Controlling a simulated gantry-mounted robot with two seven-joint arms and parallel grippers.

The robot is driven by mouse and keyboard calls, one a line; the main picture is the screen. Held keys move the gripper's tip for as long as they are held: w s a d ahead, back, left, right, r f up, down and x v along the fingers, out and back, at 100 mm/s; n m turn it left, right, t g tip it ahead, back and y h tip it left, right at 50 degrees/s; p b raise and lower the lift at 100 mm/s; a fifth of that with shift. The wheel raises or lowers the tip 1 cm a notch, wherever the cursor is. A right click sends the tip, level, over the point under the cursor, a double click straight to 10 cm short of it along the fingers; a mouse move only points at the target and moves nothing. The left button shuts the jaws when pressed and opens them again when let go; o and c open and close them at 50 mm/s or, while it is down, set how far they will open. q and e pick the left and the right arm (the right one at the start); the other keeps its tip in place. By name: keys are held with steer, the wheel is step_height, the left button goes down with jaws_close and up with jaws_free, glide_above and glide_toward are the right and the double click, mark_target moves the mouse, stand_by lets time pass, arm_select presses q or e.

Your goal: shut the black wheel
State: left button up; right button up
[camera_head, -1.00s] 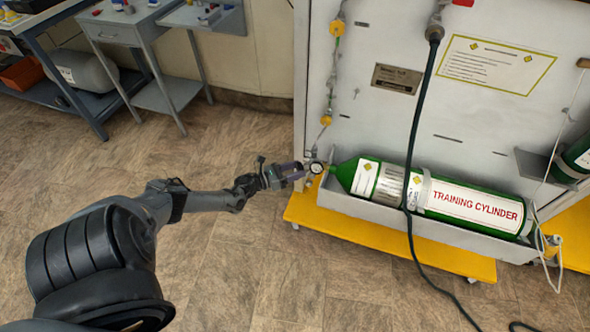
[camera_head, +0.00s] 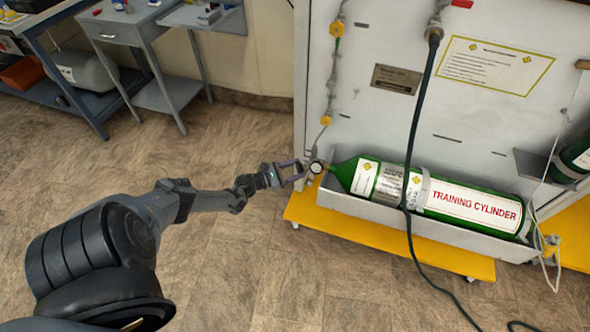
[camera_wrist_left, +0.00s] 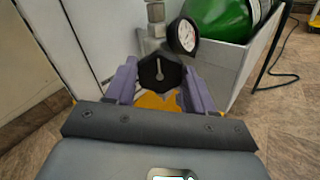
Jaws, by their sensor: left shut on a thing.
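The black wheel (camera_wrist_left: 160,73) shows in the left wrist view as a dark knob with a pale mark, between the two purple fingers of my left gripper (camera_wrist_left: 158,88). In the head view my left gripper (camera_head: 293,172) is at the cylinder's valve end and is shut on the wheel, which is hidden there. A round gauge (camera_wrist_left: 183,36) sits just beyond the wheel, and it also shows in the head view (camera_head: 316,167). The green training cylinder (camera_head: 440,195) lies in a grey tray. My right gripper is not in view.
A yellow base (camera_head: 390,240) juts out under the cylinder's tray (camera_head: 370,212). A dark hose (camera_head: 423,110) hangs across the cylinder and runs onto the floor. A grey side table (camera_head: 130,30) stands at the back left. The floor left of the trainer is clear.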

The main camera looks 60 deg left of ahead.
arm_select(q)
steer(key=o, duration=1)
steer(key=shift+o, duration=0.2)
steer(key=shift+s, duration=0.55)
steer(key=s+a+p, duration=0.1)
steer(key=s+p, duration=0.1)
steer(key=s, duration=0.7)
steer(key=shift+s, duration=0.4)
steer(key=shift+a, duration=0.15)
